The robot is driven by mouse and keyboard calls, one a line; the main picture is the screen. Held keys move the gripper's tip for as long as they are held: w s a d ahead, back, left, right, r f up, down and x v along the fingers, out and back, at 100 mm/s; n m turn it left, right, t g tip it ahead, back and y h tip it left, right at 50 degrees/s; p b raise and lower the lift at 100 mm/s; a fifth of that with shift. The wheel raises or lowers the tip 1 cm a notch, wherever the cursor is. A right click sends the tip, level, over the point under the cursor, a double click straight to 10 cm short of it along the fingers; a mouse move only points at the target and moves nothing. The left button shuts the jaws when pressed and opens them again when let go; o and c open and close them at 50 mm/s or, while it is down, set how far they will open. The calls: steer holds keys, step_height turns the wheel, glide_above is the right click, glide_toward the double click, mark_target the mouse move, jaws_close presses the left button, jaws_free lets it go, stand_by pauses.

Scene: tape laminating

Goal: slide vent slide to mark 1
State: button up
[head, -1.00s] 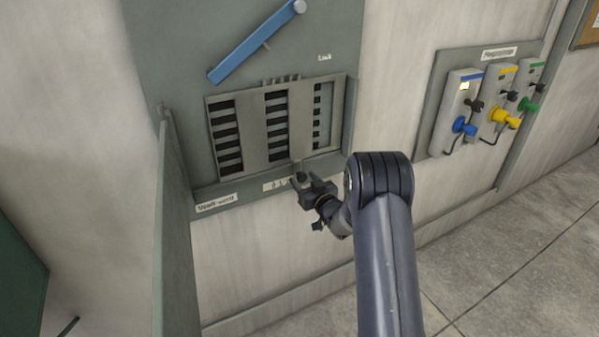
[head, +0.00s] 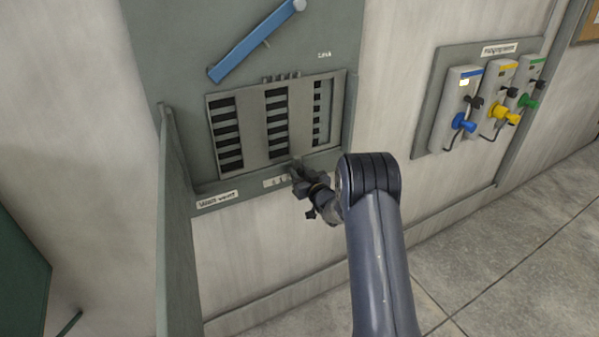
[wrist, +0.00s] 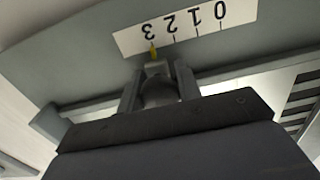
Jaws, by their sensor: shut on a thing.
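The vent slide (head: 253,133) is a grey slatted plate in the wall panel, with dark slots showing between its bars. Its small grey tab (wrist: 156,88) sticks out at the lower edge, with a yellow pointer (wrist: 153,52). The number strip (wrist: 185,27) reads 0 to 3, upside down in the wrist view, and the pointer stands at the 3 mark. My gripper (head: 297,171) is at the vent's lower edge. In the wrist view my gripper (wrist: 157,88) has its fingers on either side of the tab, shut on it. In the head view my gripper hides the tab.
A blue lever (head: 256,42) slants above the vent. An open grey door (head: 178,220) stands at the left of the panel. A board with blue, yellow and green plugs (head: 485,95) is on the wall at right. The floor (head: 490,270) at right is clear.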

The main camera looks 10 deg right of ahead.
mark_target(280, 169)
jaws_close()
steer(key=shift+a+f, duration=0.1)
steer(key=shift+a+f+b, duration=0.1)
steer(key=shift+a+b, duration=0.15)
steer(key=shift+b, duration=0.4)
steer(key=a+b, duration=0.1)
steer(key=s+a+b, duration=0.1)
steer(key=b, duration=0.1)
steer(key=shift+a, duration=0.35)
steer(key=shift+s+a+r+b, duration=0.2)
steer(key=shift+s+a+b, duration=0.05)
steer(key=shift+a+b, duration=0.55)
steer(key=shift+d, duration=0.1)
